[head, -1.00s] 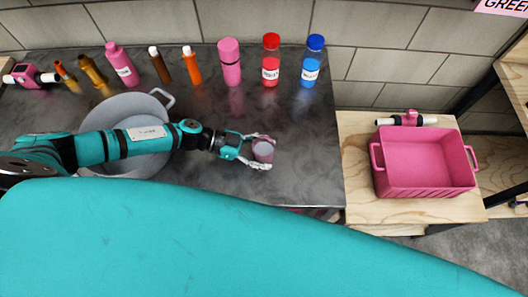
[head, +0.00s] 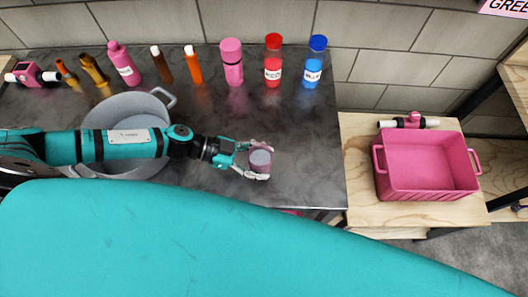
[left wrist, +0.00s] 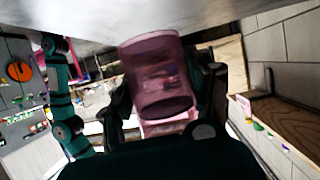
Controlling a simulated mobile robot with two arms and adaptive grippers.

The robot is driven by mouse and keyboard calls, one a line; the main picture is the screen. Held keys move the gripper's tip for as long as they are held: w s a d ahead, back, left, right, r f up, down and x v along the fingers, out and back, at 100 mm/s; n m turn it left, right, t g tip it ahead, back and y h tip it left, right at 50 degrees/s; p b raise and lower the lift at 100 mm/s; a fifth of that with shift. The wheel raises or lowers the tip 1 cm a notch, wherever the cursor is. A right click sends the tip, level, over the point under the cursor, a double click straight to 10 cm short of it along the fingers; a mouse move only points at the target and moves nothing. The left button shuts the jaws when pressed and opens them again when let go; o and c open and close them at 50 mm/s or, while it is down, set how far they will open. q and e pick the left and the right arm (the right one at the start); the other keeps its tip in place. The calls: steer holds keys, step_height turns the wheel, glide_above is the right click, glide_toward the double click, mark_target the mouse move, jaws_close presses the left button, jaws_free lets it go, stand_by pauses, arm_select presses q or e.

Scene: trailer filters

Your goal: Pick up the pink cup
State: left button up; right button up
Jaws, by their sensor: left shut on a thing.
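The pink cup (head: 260,161) is a small translucent cup near the front right of the dark counter. It also shows large and pink in the left wrist view (left wrist: 160,80), between the fingers. My left gripper (head: 259,162) is shut on the cup, one finger on its far side and one on its near side. Whether the cup touches the counter or is raised cannot be told. My right gripper is not in view.
A large grey pot (head: 130,110) stands behind and under my left arm. Bottles, including a pink one (head: 232,62), a red one (head: 273,62) and a blue one (head: 314,62), line the wall. A pink bin (head: 425,165) stands on the wooden table (head: 358,150) at right.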

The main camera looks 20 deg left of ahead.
arm_select(q)
steer(key=s+r+b, duration=0.1)
steer(key=s+b, duration=0.1)
steer(key=s, duration=0.9)
steer(key=shift+s, duration=0.3)
steer(key=shift+d+r, duration=0.15)
